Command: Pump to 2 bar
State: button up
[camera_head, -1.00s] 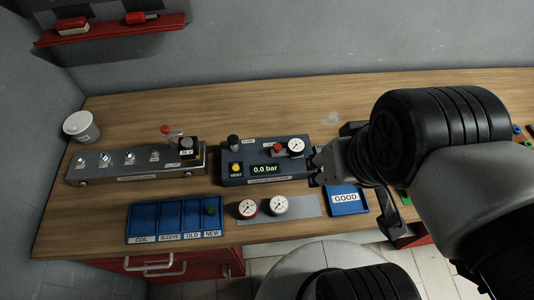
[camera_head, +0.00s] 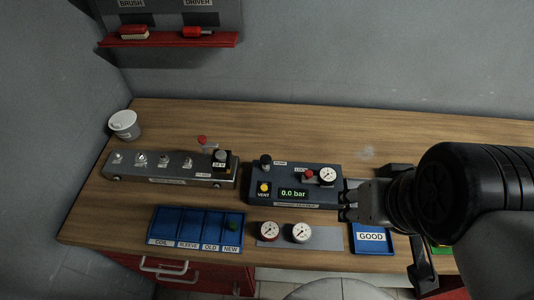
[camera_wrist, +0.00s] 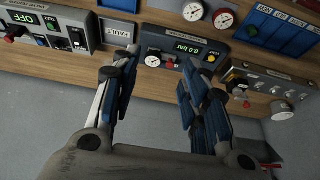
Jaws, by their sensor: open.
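The blue pump unit (camera_head: 322,190) stands on the wooden bench, its green display (camera_head: 293,194) reading 0.0 bar. It carries a black PUMP knob (camera_head: 266,161), a yellow VENT button (camera_head: 264,187), a red knob (camera_head: 309,175) and a white dial gauge (camera_head: 327,175). My gripper (camera_head: 346,200) is beside the unit's right end in the head view. In the wrist view the pump unit (camera_wrist: 184,46) lies beyond my open, empty gripper (camera_wrist: 163,72), with the red knob and gauge showing between the fingers. The PUMP knob cannot be made out clearly there.
A grey test rail (camera_head: 165,168) stands left of the unit. In front are a blue sorting tray (camera_head: 178,241), two loose gauges (camera_head: 269,231) (camera_head: 302,232) on a grey mat, and a blue GOOD tray (camera_head: 371,249). A white cup (camera_head: 124,124) stands far left.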

jog(key=shift+c, duration=0.2)
dwell(0.3)
jog(key=shift+w+a+r, duration=0.1)
jog(key=shift+w+r, duration=0.15)
jog(key=shift+w, duration=0.05)
jog(key=shift+c, duration=1.2)
jog(key=w+a+r+m, duration=0.1)
jog(key=w, duration=0.1)
jog(key=w+a+r+m+g+p, duration=0.1)
jog(key=w+m, duration=0.1)
jog(key=w, duration=0.1)
jog(key=w+a+r+m+p, duration=0.1)
jog(key=w+m, duration=0.1)
jog(key=shift+w, duration=0.2)
jog(key=c, duration=0.6)
jog(key=w+a+m, duration=0.1)
jog(key=w, duration=0.1)
jog(key=w+a+m+g+p, duration=0.1)
jog(key=w+m, duration=0.1)
jog(key=w+a+m+p, duration=0.1)
jog(key=w+a, duration=0.1)
jog(key=shift+w+m+g, duration=0.3)
grip_shut()
jog(key=w+a+f+m+g+p, duration=0.2)
jog(key=w+a+f+m+p, duration=0.1)
jog(key=w+a+f+m, duration=0.5)
jog(key=shift+w+a, duration=0.75)
jog(key=shift+w, duration=0.3)
